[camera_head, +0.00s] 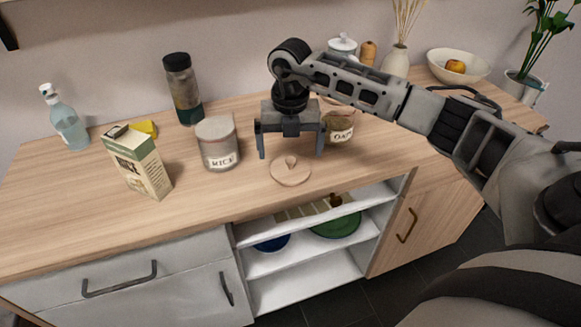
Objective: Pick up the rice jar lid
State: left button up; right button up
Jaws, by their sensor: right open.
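The rice jar lid (290,173) is a round, light wooden disc with a small raised grip in its middle. It lies flat on the wooden counter near its front edge. The rice jar (217,145), a glass jar labelled "RICE", stands to the left of the lid and shows no wooden lid on top. My right gripper (290,156) is open and empty, pointing down just behind and above the lid. Its two fingers are spread wide, and I see no contact with the lid. My left gripper is out of view.
A rice carton (139,163), a soap bottle (66,122) and a dark-topped bottle (183,90) stand left. An oats jar (339,124) stands close beside my right gripper, partly hidden by my arm. A bowl (458,66) is at the back right. Open shelves (305,283) lie below the front edge.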

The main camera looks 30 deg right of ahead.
aim_at(290, 159)
notch_tip(290, 159, down, 4)
jog(key=shift+s+a+f, duration=0.1)
jog(key=shift+s, duration=0.05)
jog(key=c, duration=0.9)
jog(key=shift+o, duration=0.2)
